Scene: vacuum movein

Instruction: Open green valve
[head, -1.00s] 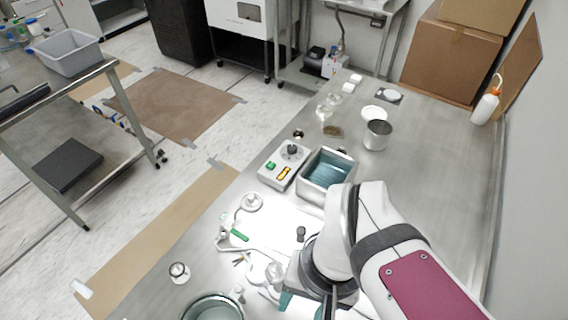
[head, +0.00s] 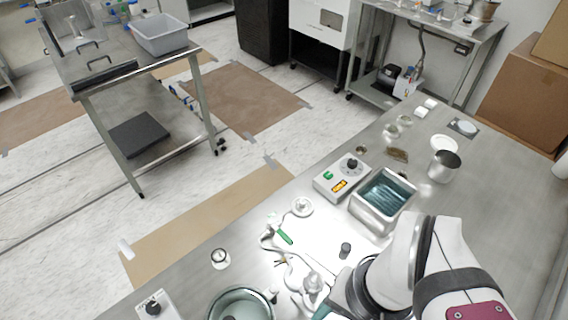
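The green valve handle (head: 284,237) is a small green bar on white, branching glass tubing in the middle of the steel bench. My arm comes in from the lower right. My gripper (head: 322,312) is at the bottom edge, below and to the right of the green handle and apart from it in the picture. Only a teal piece of it shows beside the glassware. Its fingertips are hidden or cut off, so its opening does not show.
A hotplate (head: 342,178) and a square water bath (head: 354,205) stand behind the glassware. A round pot (head: 215,304) is at the front. A metal beaker (head: 444,168) stands at the right. The bench's left side is mostly clear.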

